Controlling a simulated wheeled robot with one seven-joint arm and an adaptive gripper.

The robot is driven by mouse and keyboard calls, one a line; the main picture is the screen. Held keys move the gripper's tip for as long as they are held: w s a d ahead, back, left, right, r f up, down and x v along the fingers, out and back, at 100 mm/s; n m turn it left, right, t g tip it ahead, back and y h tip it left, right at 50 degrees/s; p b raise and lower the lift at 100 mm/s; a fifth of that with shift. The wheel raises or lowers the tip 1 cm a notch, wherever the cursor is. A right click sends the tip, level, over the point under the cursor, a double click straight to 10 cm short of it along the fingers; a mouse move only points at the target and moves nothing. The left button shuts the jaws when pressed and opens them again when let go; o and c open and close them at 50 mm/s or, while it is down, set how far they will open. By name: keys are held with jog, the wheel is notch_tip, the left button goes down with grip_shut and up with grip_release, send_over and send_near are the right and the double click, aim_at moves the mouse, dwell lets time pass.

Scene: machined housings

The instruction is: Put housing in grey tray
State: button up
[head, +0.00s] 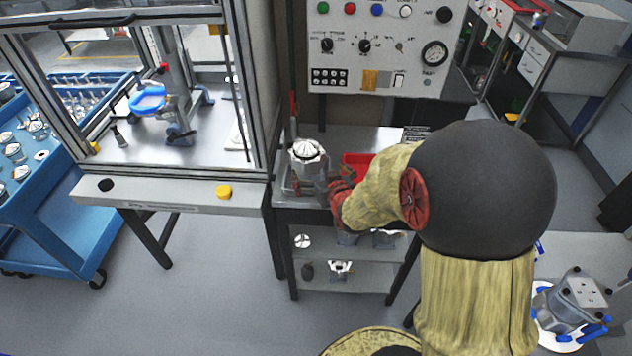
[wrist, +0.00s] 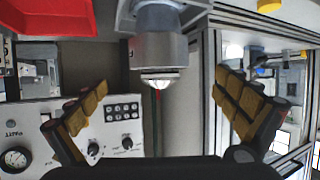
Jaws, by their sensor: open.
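The housing (head: 307,156) is a silver metal part with a faceted top, upright at the left of the small table. It appears to stand within the low grey tray (head: 286,188); its base is partly hidden by my gripper. In the wrist view the housing (wrist: 160,52) is upside down at upper centre, with the grey tray (wrist: 127,14) around its far end. My gripper (wrist: 161,84) is open, its padded fingers spread to either side of the housing and apart from it. In the head view my gripper (head: 324,188) is beside the housing's lower right.
A red tray (head: 357,162) stands right of the housing, partly behind my arm. A control panel (head: 378,45) rises behind the table. A framed workstation (head: 185,185) is close on the left. Other parts lie on the shelf (head: 325,283) below.

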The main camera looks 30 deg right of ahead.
jog(key=s+a+r+g, duration=0.2)
jog(key=s+a+r, duration=0.15)
jog(key=r, duration=0.25)
jog(key=s+a+r+g+y, duration=0.1)
jog(key=s+a+r+g, duration=0.1)
jog(key=s+a, duration=0.2)
jog(key=s+a+r+n+g+y, duration=0.1)
jog(key=s+a+r, duration=0.2)
jog(key=s, duration=0.8)
jog(key=s+a+r+n+g, duration=0.1)
jog(key=s+a+r+g, duration=0.1)
jog(key=s+a, duration=0.3)
jog(key=s+r, duration=0.1)
jog(key=s, duration=0.2)
jog(key=shift+s+a+r+g+y, duration=0.2)
jog(key=shift+a+g+y, duration=0.1)
jog(key=shift+a+y, duration=0.1)
